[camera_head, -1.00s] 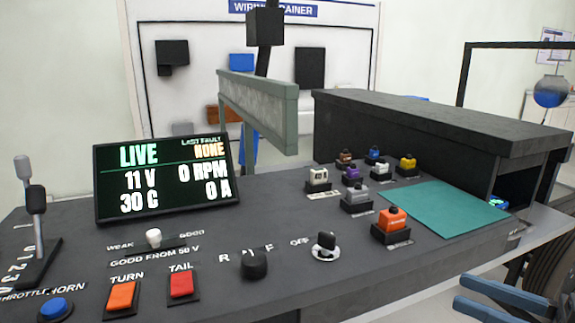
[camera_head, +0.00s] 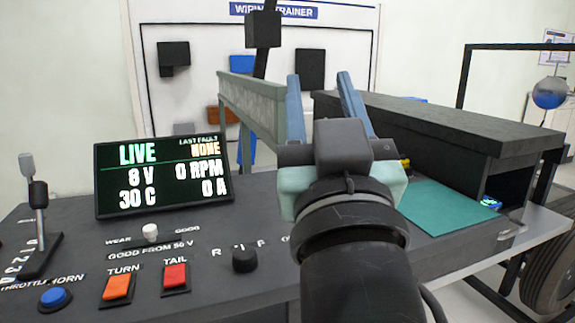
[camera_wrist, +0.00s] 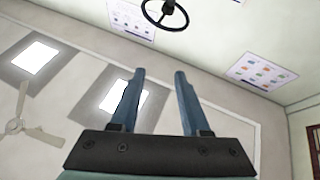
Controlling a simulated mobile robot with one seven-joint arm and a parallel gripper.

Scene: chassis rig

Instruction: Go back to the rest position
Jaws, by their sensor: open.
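My gripper (camera_head: 318,80) is raised over the right part of the console, its two blue fingers apart and pointing up and away. The wrist view shows the same open fingers (camera_wrist: 155,75) with nothing between them, against the ceiling and upper wall. My arm and wrist hide most of the small coloured blocks and the key switch area on the console (camera_head: 75,240). The display (camera_head: 165,175) reads LIVE, 8 V, 0 RPM, 30 C, 0 A, last fault NONE.
A long dark box (camera_head: 450,120) stands behind a green mat (camera_head: 445,208) at the right. A grey-green beam (camera_head: 250,98) rises behind the console. A throttle lever (camera_head: 38,205), an orange switch (camera_head: 117,287) and a red switch (camera_head: 175,275) are at the left. A wheel (camera_head: 550,265) is at lower right.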

